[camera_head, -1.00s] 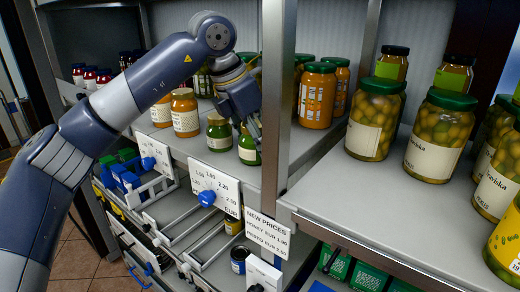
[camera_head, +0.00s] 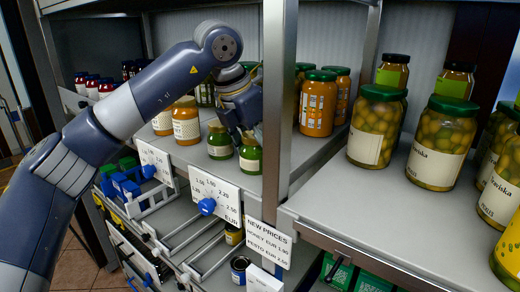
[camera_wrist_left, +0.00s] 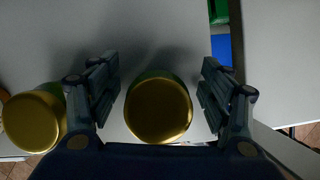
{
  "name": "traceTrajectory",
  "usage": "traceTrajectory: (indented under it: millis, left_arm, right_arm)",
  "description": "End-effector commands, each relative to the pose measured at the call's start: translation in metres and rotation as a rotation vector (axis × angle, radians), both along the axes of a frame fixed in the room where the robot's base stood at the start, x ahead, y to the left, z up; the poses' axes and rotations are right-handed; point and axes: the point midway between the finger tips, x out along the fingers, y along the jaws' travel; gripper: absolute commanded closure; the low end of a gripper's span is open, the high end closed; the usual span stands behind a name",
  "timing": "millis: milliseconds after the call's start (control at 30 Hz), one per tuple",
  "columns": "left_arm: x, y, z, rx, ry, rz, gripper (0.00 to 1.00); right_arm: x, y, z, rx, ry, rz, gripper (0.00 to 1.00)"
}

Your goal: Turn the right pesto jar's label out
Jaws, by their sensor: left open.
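The right pesto jar (camera_head: 250,158) is a small green jar standing upright near the shelf's front edge. Its gold lid (camera_wrist_left: 158,110) shows from above in the left wrist view. My left gripper (camera_head: 247,136) is over the right jar. In the wrist view its open fingers (camera_wrist_left: 158,88) are on either side of the lid, with gaps. My right gripper is not in view.
A metal upright (camera_head: 278,110) stands close to the right of the jar. Honey jars (camera_head: 186,124) stand behind left, and orange jars (camera_head: 318,105) beyond the upright. Price strips (camera_head: 215,195) hang below the shelf edge. Bare shelf lies ahead in the wrist view.

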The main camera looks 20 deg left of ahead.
Motion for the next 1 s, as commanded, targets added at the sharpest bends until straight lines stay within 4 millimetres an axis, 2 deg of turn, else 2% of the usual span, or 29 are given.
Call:
traceTrajectory:
  millis: [133, 267, 700, 833, 1000]
  left_arm:
    - [-0.001, 0.001, 0.001, 0.001, 0.002, 0.0, 0.28]
    - [-0.004, 0.003, 0.013, 0.0, -0.001, 0.001, 0.28]
    - [-0.033, 0.019, 0.094, -0.001, -0.003, 0.0, 0.28]
    - [-0.038, 0.022, 0.106, -0.001, -0.001, 0.0, 0.28]
    - [-0.04, 0.023, 0.111, 0.001, 0.001, 0.0, 0.28]
  right_arm:
    - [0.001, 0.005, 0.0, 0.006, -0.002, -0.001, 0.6]
    - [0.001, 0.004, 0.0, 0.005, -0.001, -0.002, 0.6]
    - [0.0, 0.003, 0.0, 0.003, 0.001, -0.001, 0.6]
    - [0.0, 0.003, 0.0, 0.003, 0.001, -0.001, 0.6]
    - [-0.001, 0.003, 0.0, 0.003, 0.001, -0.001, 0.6]
